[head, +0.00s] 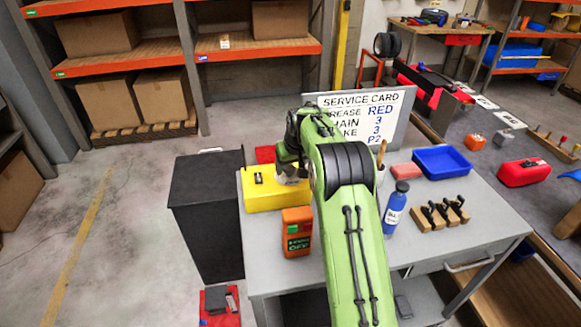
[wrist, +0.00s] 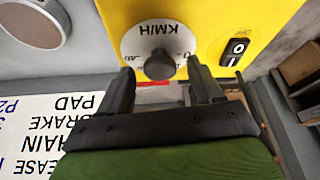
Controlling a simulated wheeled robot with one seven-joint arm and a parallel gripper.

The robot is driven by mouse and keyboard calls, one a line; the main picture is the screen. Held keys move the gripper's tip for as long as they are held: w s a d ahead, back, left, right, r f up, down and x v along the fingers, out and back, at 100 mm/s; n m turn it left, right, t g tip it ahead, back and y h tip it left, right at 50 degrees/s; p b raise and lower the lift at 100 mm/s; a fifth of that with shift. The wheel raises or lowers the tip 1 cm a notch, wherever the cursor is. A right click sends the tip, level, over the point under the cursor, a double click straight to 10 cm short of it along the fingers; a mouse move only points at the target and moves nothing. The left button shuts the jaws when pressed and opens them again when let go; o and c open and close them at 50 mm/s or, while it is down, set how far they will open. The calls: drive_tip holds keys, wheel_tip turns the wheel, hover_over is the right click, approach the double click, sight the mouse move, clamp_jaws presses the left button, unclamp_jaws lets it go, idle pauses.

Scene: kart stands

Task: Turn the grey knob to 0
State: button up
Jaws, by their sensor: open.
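In the wrist view, the grey knob (wrist: 159,66) sits at the middle of a round white dial (wrist: 132,44) marked KM/H, which appears upside down. The dial is on the face of a yellow box (wrist: 208,14), which also shows on the workbench in the head view (head: 262,199). My gripper (wrist: 160,68) is open, with one fingertip on each side of the knob in the picture; I cannot tell whether either touches it. The fingers hide part of the dial's numbers, and the knob's setting cannot be read. In the head view my arm hides the knob.
A black rocker switch (wrist: 236,48) is beside the dial. On the workbench (head: 355,262), an orange device (head: 297,232) stands in front of the yellow box. A service card (head: 365,112) stands behind. A blue bottle (head: 395,210) and blue tray (head: 441,163) are to the right.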

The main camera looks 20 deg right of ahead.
drive_tip(key=shift+f, duration=0.1)
drive_tip(key=c, duration=1.1)
drive_tip(key=shift+o, duration=0.2)
